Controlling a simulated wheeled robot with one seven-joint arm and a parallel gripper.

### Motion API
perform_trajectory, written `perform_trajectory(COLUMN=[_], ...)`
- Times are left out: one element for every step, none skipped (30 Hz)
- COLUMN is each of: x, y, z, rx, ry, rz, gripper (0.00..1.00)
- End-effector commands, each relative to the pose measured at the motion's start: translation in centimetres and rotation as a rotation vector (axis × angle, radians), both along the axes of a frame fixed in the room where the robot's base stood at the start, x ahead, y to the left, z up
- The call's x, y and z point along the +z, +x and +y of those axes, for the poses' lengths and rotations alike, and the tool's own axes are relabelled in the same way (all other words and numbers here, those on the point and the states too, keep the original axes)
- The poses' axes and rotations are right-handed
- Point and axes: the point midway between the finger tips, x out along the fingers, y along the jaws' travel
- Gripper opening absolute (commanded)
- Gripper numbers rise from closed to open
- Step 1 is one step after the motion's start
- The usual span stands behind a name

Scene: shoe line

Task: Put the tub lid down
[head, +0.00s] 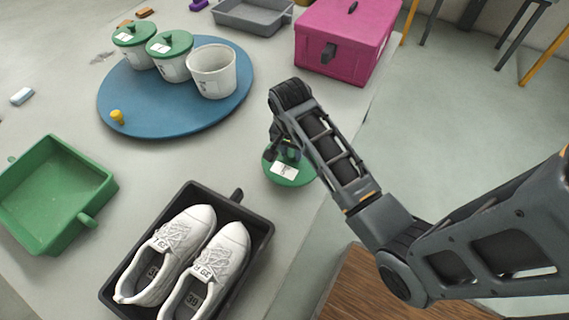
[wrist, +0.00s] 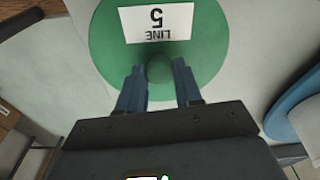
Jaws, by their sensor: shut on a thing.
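The tub lid (head: 285,172) is a round green disc with a white label, near the table's right edge in the head view. The wrist view shows the lid (wrist: 105,55) large, with the label reading "LINE 5" upside down and a green knob in its middle. My gripper (wrist: 160,75) is shut on the lid's knob, one finger on each side of it. Whether the lid touches the table or is held just above it, I cannot tell. An open white tub (head: 212,72) stands on the blue round board (head: 150,115), beside two tubs with green lids.
A black tray (head: 262,225) with white shoes lies in front of the lid. A green tray (head: 60,235) is at left. A magenta box (head: 340,45) and a grey tray (head: 250,18) are at the back.

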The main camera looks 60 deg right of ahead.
Motion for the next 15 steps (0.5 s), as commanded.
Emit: perform_trajectory(x=[-0.5, -0.7, -0.9, -1.0, -1.2, -1.3, -1.4, -1.6, -2.1, -2.5, -2.9, -3.6, -4.0, -4.4, -4.8], y=[0.5, 0.8, 1.0, 1.1, 1.2, 1.3, 1.4, 1.4, 1.4, 1.4, 1.3, 1.3, 1.3, 1.3, 1.3], z=[0.7, 0.9, 1.3, 1.4, 1.6, 1.7, 1.8, 1.9, 1.9, 1.9, 1.9, 1.9, 1.9, 1.9, 1.8], rx=[0.003, 0.003, 0.002, 0.001, 0.001, 0.001, 0.001, 0.001, 0.0, 0.0, 0.0, 0.0, 0.0, 0.0, 0.0], ry=[0.0, 0.0, 0.0, 0.0, 0.0, 0.0, 0.0, 0.0, 0.001, 0.001, 0.001, 0.001, 0.001, 0.001, 0.001], rz=[0.0, 0.0, -0.001, -0.001, -0.001, 0.0, 0.0, 0.0, 0.001, 0.001, 0.002, 0.001, 0.002, 0.002, 0.0], gripper=[0.04, 0.04, 0.04, 0.04, 0.04, 0.04, 0.04, 0.04, 0.04, 0.04, 0.04, 0.04, 0.04, 0.04, 0.04])
